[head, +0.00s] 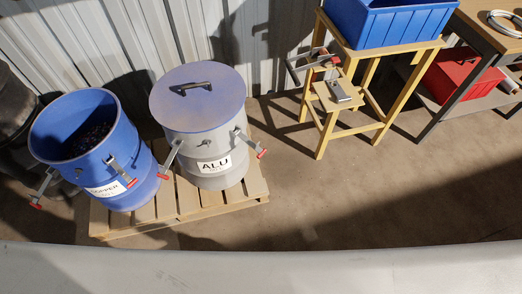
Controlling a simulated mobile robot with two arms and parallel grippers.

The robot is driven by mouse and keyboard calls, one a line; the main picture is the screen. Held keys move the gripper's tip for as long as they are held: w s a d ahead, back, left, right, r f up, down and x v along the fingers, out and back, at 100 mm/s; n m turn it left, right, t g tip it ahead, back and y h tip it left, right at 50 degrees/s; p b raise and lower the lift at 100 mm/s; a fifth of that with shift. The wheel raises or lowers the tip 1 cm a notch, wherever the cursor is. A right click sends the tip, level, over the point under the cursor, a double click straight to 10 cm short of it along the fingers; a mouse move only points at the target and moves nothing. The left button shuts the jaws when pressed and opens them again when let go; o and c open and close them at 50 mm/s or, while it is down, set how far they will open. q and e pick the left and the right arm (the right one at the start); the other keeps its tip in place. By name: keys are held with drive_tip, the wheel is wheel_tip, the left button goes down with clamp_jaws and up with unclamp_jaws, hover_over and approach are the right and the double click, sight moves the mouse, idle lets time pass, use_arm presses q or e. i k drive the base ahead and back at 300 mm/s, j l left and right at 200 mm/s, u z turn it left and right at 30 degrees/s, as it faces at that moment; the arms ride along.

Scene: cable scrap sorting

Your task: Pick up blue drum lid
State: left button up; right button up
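A blue drum (140,186) labelled COPPER stands at the left with its top open, and dark scrap (90,140) shows inside. No separate lid in the blue drum's bright blue is visible. A grey drum (205,135) labelled ALU stands beside it. A round grey-blue lid (200,108) with a dark bar handle (191,88) lies on the grey drum. Levers with red grips hang from the sides of both drums. Neither of my grippers is in view.
Both drums stand on a wooden pallet (180,206). A yellow-brown wooden stand (372,70) holds a blue bin (390,22). A red bin (455,78) sits under a bench at right. A dark drum (14,105) is at far left. Floor (330,195) right of the pallet is clear.

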sight(197, 97)
drive_tip(key=z, duration=3.25)
drive_tip(key=k+j+u, duration=0.1)
drive_tip(key=u, duration=3.65)
drive_tip(key=i+j, duration=0.2)
drive_tip(key=i+j+u, duration=0.1)
drive_tip(key=i, duration=0.3)
